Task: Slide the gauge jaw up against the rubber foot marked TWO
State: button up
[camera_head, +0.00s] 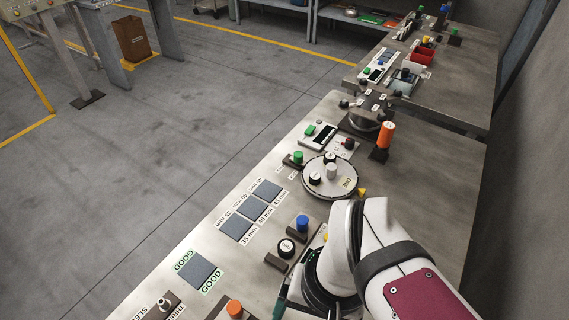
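A round pale turntable (318,192) stands on the bench near the picture's middle. Short black round pieces with pale marked tops sit on it, one at the back (330,158) and one at the left (315,179); they may be rubber feet, but their marks are too small to read. A grey-white post (331,171) stands at its centre. I cannot make out which part is the gauge jaw, or a foot marked TWO. My white arm covers the bench at the lower right. My gripper's fingertips do not show.
A small display unit (325,136) lies behind the turntable, with a green-topped part (298,157) nearby. An orange knob (387,134) stands to the right. Blue-grey pads (250,208) and a GOOD pad (200,270) lie at left. A blue knob (302,223) stands near my arm.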

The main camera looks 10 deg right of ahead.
aim_at(300, 227)
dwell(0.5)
